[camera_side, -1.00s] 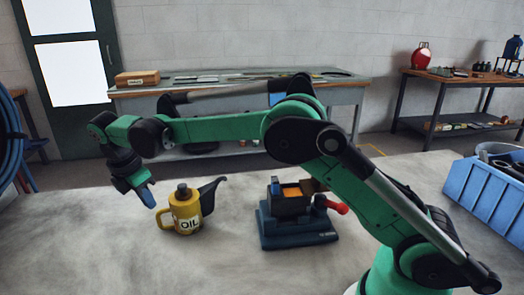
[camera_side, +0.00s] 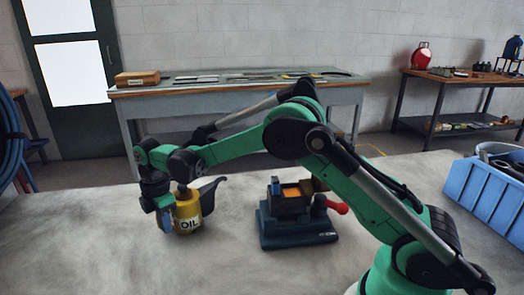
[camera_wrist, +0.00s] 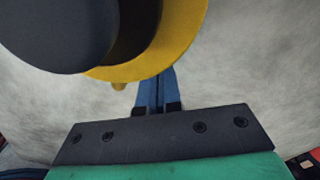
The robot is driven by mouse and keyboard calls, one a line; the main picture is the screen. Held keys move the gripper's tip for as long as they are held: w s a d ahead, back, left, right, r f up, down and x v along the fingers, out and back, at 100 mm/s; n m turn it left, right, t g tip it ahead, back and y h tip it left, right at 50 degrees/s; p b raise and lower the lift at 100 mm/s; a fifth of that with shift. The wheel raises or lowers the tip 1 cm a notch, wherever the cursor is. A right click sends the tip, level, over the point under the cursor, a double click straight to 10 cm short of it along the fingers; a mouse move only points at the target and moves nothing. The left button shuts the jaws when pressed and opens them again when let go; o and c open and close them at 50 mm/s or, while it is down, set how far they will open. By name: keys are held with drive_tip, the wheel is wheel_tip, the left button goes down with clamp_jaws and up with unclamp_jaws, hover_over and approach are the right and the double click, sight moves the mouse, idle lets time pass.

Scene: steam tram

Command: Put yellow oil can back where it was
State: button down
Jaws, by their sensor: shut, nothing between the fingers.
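The yellow oil can (camera_side: 188,214) stands upright on the workbench, with its dark spout pointing right and the OIL label facing the side camera. My gripper (camera_side: 166,222) points down at the can's left side, where the handle is, and its blue fingers cover the handle. The fingers are shut with nothing between them. In the wrist view the can's yellow top and dark cap (camera_wrist: 60,30) fill the upper part. The closed blue fingers (camera_wrist: 157,92) run up to the yellow rim there, and their tips are partly hidden. I cannot tell whether they touch the can.
A dark blue vise (camera_side: 296,225) with a red-knobbed handle stands right of the can. A blue crate (camera_side: 488,195) of parts sits at the right edge. The bench front and left are bare. A back bench (camera_side: 235,88) holds flat tools and a wooden box (camera_side: 137,78).

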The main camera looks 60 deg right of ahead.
sight(185, 210)
drive_tip(key=shift+s+d, duration=0.1)
drive_tip(key=shift+d, duration=0.5)
drive_tip(key=d, duration=0.4)
drive_tip(key=shift+s, duration=0.3)
drive_tip(key=a, duration=0.1)
drive_tip(key=a+r, duration=0.1)
drive_tip(key=a, duration=0.2)
drive_tip(key=shift+w+r, duration=0.15)
drive_tip(key=shift+w, duration=0.2)
wheel_tip(185, 210, up, 9)
idle(0.4)
